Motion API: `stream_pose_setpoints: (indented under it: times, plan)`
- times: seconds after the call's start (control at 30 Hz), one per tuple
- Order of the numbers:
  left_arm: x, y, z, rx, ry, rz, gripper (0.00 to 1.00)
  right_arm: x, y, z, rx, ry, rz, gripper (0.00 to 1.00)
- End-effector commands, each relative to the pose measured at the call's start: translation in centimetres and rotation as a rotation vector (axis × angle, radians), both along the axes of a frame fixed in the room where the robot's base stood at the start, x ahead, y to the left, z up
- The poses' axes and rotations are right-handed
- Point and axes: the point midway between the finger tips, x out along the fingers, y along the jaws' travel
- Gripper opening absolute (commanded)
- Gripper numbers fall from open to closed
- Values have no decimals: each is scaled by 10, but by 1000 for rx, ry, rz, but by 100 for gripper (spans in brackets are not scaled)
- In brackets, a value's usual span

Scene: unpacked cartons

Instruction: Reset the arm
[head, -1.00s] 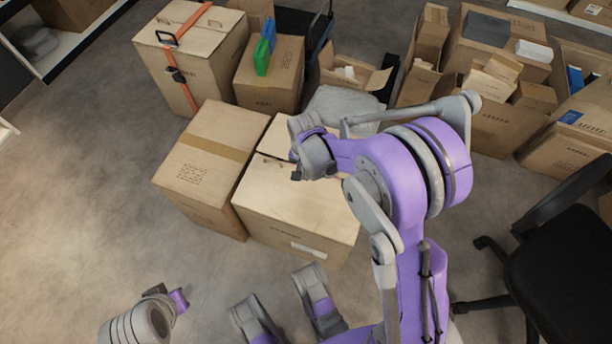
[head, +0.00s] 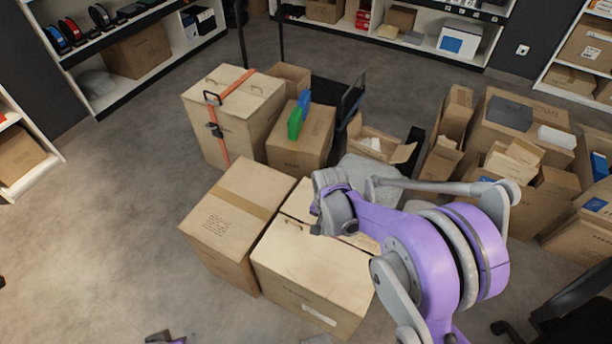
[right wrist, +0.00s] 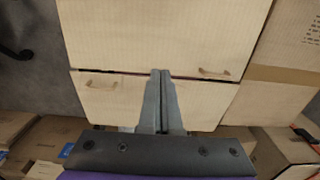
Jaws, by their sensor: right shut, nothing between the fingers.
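My right arm reaches in from the lower right in the head view. Its wrist and right gripper (head: 318,228) hang over the large closed carton (head: 312,268). In the right wrist view the two grey fingers of the right gripper (right wrist: 160,73) are together with nothing between them. They point at the carton's top (right wrist: 165,35), where a dark seam and two handle slots show. I cannot tell whether the fingertips touch it. I do not make out my left gripper.
A taped carton (head: 232,222) stands directly left of the large one. Behind are a strapped carton (head: 235,110), a carton with green and blue items (head: 300,148) and open cartons (head: 515,165). A black chair (head: 570,300) is at lower right. Floor is clear at left.

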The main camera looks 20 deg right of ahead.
Motion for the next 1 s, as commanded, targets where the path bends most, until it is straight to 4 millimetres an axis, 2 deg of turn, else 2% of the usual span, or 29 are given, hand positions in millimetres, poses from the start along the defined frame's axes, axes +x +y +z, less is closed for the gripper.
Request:
stream_pose_setpoints:
  times: [0.23,0.37,0.5,0.7,0.8,1.0]
  plan:
    - [0,0,0,0,0,0,41,-3,1,5,0,-6,14,0]
    - [0,0,0,0,0,0,41,-17,8,28,-5,-39,87,0]
    - [0,0,0,0,0,0,41,-47,19,64,-20,-105,234,0]
    - [0,0,0,0,0,0,41,-98,33,101,-59,-204,464,0]
    - [0,0,0,0,0,0,41,-123,38,111,-83,-250,569,0]
    - [0,0,0,0,0,0,41,-161,45,117,-127,-315,728,0]
